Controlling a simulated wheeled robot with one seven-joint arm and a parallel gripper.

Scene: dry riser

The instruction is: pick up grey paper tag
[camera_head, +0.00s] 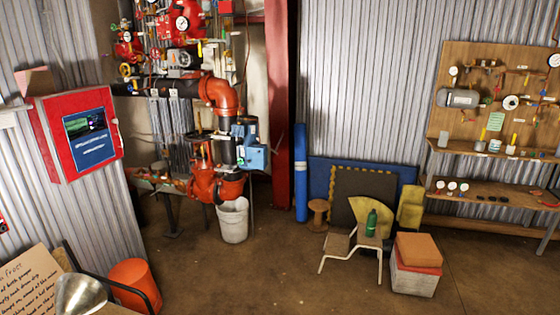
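I cannot make out a grey paper tag for certain. Small pale tags (173,92) hang on the dark horizontal pipe (185,87) of the red riser pipework at the upper left. A small grey flat piece (443,139) sits at the lower left of the wooden pegboard (470,75) on the right wall. It is too small to tell whether either is the tag. My gripper is not in view.
A red wall cabinet (75,132) is at left, with a white bucket (233,221) under the pipes. The middle floor (265,275) is clear.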

